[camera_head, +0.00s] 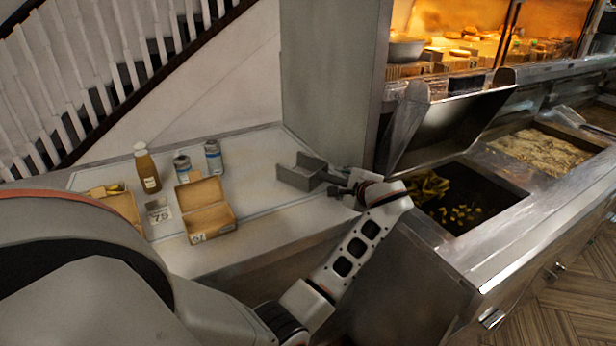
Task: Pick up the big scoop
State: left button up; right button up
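The big scoop (299,172) is a dark grey metal scoop. It lies on the white counter (262,206), near the counter's right end, with its handle side toward the fryer. My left gripper (339,183) is at the handle side of the scoop, low over the counter's right edge. Its dark fingers overlap the handle in this view, so I cannot tell whether they are closed on it. My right gripper is not in view.
An open cardboard box (206,214), a sauce bottle (147,168) and two cans (213,157) stand left on the counter. A grey wall panel (331,85) rises behind the scoop. The fryer basin (462,200) with a raised metal lid (447,128) is to the right.

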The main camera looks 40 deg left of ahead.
pick_arm(q)
jog(key=shift+w+a+f, duration=0.2)
jog(key=shift+w+a, duration=0.1)
jog(key=shift+a, duration=0.2)
grip_shut()
jog(key=shift+r, duration=0.1)
